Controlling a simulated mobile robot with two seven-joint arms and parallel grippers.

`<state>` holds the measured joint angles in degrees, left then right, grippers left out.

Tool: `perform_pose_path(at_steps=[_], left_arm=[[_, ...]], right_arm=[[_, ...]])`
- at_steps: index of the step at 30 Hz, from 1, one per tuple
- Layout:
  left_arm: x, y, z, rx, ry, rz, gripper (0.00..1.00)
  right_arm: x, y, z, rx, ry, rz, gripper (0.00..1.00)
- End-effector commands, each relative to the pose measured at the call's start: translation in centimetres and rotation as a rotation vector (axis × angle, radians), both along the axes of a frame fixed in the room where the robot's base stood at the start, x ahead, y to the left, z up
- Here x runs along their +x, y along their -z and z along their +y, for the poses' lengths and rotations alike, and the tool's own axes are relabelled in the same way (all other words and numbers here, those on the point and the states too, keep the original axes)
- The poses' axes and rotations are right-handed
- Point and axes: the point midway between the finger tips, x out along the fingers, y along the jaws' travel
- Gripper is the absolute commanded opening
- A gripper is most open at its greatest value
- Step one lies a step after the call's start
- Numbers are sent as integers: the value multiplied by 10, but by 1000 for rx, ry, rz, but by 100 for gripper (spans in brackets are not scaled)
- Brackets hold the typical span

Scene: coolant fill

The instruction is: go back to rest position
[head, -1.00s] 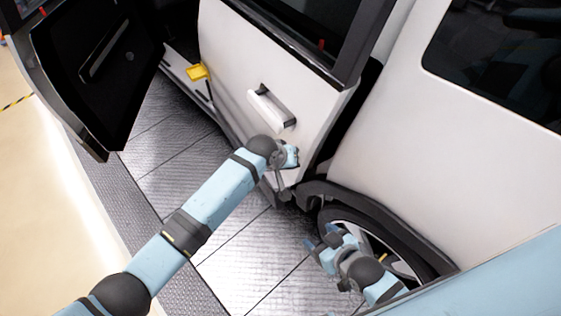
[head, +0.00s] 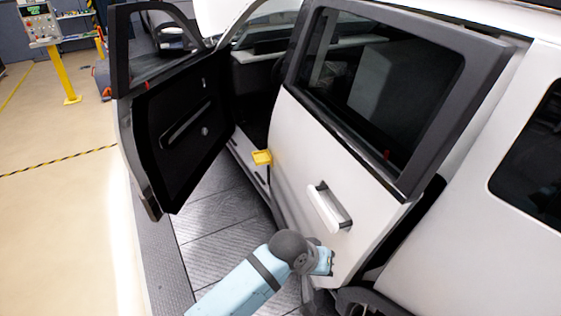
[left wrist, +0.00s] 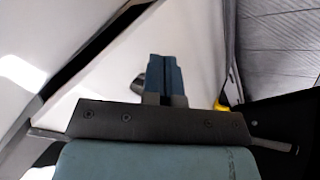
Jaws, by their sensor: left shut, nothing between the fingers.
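My left arm comes in from the bottom of the head view, and its gripper (head: 326,262) is beside the lower part of the white rear door (head: 290,150), below the door's handle (head: 328,207). Whether it touches the door I cannot tell. In the left wrist view the two blue fingers (left wrist: 165,75) are together with nothing between them. My right gripper is outside both current views.
The black-lined front door (head: 180,120) stands wide open at the left. A small yellow piece (head: 262,157) is near the sill. A yellow post (head: 66,75) with a control box stands far left. The tan floor (head: 60,210) there is clear.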

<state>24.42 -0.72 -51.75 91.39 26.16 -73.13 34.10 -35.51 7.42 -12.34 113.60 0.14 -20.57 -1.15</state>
Motion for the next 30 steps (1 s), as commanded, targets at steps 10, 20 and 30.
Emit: perform_pose_path(at_steps=[10,20,30], left_arm=[[-68,14,137,22,-108,-19,0],[-155,16,295,240,-222,-30,0],[-220,-2,382,429,-259,-16,0]], right_arm=[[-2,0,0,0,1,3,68],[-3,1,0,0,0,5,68],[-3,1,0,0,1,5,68]])
